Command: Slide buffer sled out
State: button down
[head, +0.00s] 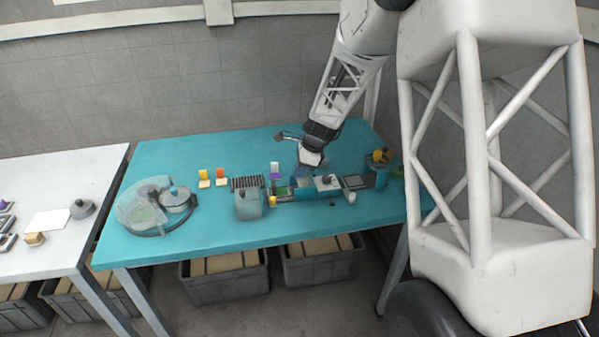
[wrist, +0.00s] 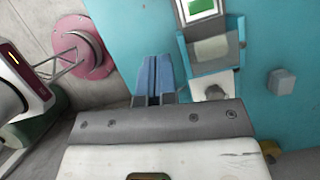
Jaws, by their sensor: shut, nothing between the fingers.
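My gripper (head: 304,172) is over the teal table, just above and behind a low row of small parts. In the wrist view its two blue fingers (wrist: 155,75) are together with nothing between them. A white block with a dark knob (head: 328,183) sits in this row on the teal rail; it looks like the buffer sled, though I cannot be certain. In the wrist view the white block (wrist: 213,84) is right of the fingers, apart from them and partly hidden by the gripper body. Beyond it are a pale plate (wrist: 212,48) and a green piece in a white frame (wrist: 201,7).
The teal table (head: 200,233) also holds a round clear-covered machine (head: 150,207), a grey box (head: 249,204), a slotted rack (head: 247,182) and a yellow-topped device (head: 380,160) at right. A grey knob (wrist: 282,81) stands right of the row. The table's front strip is clear.

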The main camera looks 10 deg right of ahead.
jog(key=shift+d, duration=0.85)
send_near(276, 204)
jog(key=f, duration=0.1)
jog(key=d+f, duration=0.1)
jog(key=f, duration=0.1)
jog(key=d+f, duration=0.1)
jog(key=shift+s+d+f, duration=0.15)
jog(key=shift+s+f, duration=0.1)
jog(key=shift+f, duration=0.05)
jog(key=shift+w+a+r, duration=0.1)
jog(key=shift+a, duration=0.5)
jog(key=shift+w+a, duration=0.2)
jog(key=shift+a, duration=1.05)
jog(key=shift+a, duration=0.15)
